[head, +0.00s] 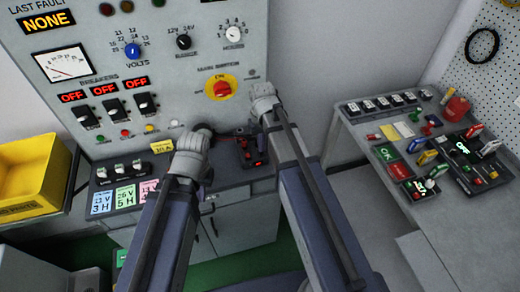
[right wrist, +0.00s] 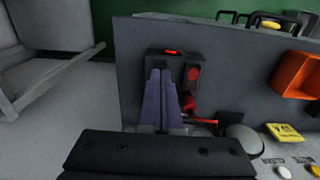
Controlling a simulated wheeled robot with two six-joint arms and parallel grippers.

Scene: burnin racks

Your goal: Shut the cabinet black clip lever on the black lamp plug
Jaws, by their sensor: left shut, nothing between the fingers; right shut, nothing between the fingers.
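The black clip (head: 250,150) sits on the cabinet's narrow ledge, right of centre in the head view. It is a dark block with red parts, and it also shows in the right wrist view (right wrist: 193,88). The lever and the black lamp plug cannot be told apart surely. My right gripper (right wrist: 160,72) is shut and empty, its fingertips over the clip block; contact cannot be told.
The cabinet panel (head: 160,60) with dials and breakers rises behind the ledge. A red and yellow main switch (head: 221,88) is above my grippers. A yellow bin (head: 30,175) stands left. A grey bench (head: 372,165) with several small parts stands right, past a floor gap.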

